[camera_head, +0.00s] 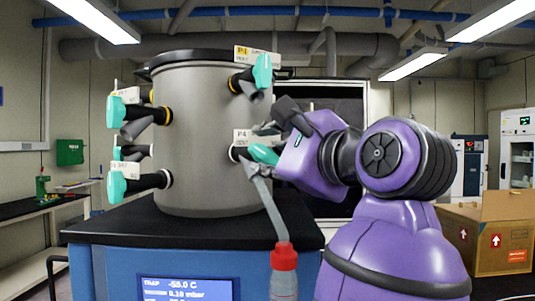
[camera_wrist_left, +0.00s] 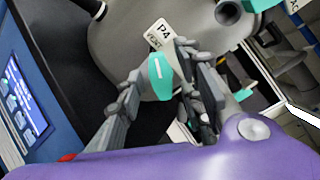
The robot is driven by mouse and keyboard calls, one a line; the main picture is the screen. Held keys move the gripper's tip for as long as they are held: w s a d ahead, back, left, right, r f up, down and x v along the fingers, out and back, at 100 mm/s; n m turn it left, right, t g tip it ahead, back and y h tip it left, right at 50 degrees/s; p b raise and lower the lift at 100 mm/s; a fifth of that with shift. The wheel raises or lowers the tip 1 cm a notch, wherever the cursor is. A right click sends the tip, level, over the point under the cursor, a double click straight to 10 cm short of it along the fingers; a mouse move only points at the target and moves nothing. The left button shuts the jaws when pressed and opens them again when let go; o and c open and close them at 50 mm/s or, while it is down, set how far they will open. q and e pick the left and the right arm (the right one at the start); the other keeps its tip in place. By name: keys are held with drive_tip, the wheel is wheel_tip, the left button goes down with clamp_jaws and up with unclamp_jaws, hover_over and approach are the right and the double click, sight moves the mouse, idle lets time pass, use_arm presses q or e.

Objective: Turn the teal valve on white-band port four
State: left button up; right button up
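The teal valve (camera_head: 264,155) sits on the port marked P4 (camera_head: 243,136), low on the front right of the grey drum. The port's collar has a white band (camera_head: 234,153). My left gripper (camera_head: 262,150) is at this valve, its fingers apart, one above and one below it. In the left wrist view, the teal valve (camera_wrist_left: 160,77) with a pale stripe lies between the two open fingers, next to the P4 label (camera_wrist_left: 160,35). I cannot tell whether a finger touches it. My right gripper is not in view.
Port P1 (camera_head: 262,72), with a teal valve and yellow band, is just above. Several teal-valved ports line the drum's left side. A cardboard box (camera_head: 490,238) stands at the right.

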use_arm(q)
drive_tip(key=v, duration=1.1)
drive_tip(key=shift+s, duration=0.1)
drive_tip(key=shift+d, duration=0.1)
